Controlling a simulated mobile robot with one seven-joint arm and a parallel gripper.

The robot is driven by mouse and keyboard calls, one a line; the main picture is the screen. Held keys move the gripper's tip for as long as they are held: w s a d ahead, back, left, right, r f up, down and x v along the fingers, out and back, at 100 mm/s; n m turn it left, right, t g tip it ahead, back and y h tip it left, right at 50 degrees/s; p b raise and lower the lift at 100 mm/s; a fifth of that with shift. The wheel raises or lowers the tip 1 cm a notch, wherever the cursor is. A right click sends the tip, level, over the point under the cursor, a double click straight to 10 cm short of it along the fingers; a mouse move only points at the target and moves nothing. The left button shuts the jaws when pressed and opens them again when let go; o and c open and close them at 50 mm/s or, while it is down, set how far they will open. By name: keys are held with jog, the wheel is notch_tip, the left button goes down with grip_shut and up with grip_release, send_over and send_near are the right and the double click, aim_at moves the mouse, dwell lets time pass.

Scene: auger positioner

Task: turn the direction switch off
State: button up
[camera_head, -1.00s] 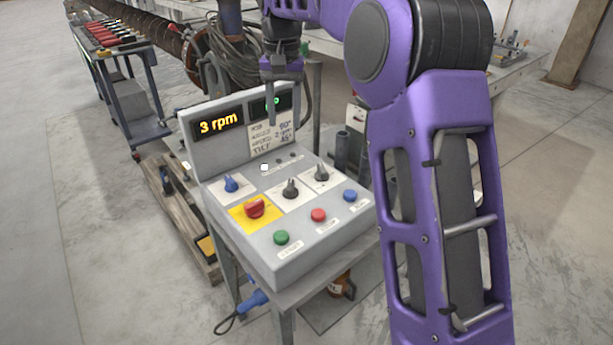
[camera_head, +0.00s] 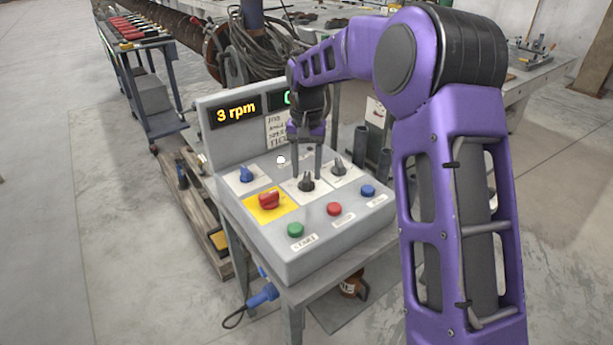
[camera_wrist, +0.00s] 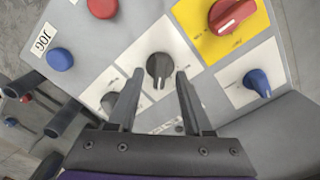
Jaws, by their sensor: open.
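The grey control box carries a black middle knob (camera_head: 306,184) on a white plate, and a second black knob (camera_head: 339,168) to its right. The labels are too small to read, so I cannot tell by text which is the direction switch. My gripper (camera_head: 306,174) is open and points down over the middle knob. In the wrist view the open fingers (camera_wrist: 160,76) lie on either side of the line to the middle knob (camera_wrist: 159,66), whose pointer shows a white mark. Whether the fingers touch it is unclear.
A red knob on a yellow plate (camera_head: 269,200) and a blue knob (camera_head: 246,174) sit to the left. Green (camera_head: 295,230), red (camera_head: 334,209) and blue (camera_head: 368,190) buttons line the front. The display (camera_head: 236,111) reads 3 rpm.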

jog(key=shift+f, duration=0.8)
grip_shut()
